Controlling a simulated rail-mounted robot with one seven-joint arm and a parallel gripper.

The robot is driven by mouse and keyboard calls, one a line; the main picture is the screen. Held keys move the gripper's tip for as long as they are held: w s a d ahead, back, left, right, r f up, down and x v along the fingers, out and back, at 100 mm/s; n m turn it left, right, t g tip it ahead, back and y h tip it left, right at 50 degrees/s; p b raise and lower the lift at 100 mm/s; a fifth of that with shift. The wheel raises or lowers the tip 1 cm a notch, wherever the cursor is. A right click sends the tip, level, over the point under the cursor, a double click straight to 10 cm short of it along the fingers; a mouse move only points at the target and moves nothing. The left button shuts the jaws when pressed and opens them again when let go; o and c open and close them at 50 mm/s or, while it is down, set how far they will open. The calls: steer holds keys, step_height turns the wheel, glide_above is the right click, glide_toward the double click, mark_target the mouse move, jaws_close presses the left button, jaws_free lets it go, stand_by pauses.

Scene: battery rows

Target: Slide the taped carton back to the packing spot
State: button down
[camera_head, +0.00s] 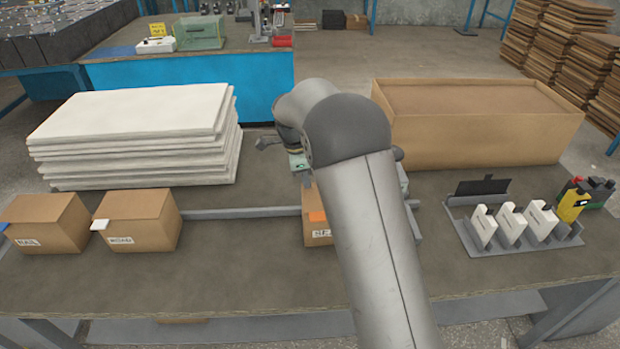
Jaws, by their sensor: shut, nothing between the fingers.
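Three small brown cartons stand along the front of the workbench (250,262). The left carton (45,222) has a blue patch at its left side. The middle carton (137,220) has a white patch at its upper left. The third carton (317,232) has an orange patch and a partly covered label; my arm hides its right part. I cannot tell for certain which is the taped one. My gripper (304,176) is just behind and above the orange-patched carton, mostly hidden by my arm. It is shut and empty; whether it touches the carton is hidden.
A low grey rail (240,212) runs behind the cartons. A stack of white sheets (135,135) stands back left, a large open box (475,125) back right. A grey holder (510,238) with white pieces and a yellow device (573,203) stand right. Bench between middle and third cartons is clear.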

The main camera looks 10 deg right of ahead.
steer(key=d, duration=0.3)
steer(key=d+p, duration=0.1)
steer(key=d, duration=0.3)
steer(key=d+p, duration=0.1)
steer(key=d, duration=0.2)
steer(key=shift+s+d+r, duration=0.1)
steer(key=shift+s+d, duration=0.1)
steer(key=shift+s, duration=0.2)
steer(key=shift+d+f+p, duration=0.15)
steer(key=shift+f+p, duration=0.05)
steer(key=shift+p, duration=0.45)
steer(key=shift+f+b, duration=0.45)
steer(key=shift+f, duration=0.2)
steer(key=shift+s+f, duration=0.1)
steer(key=shift+f, duration=0.05)
steer(key=shift+a, duration=0.2)
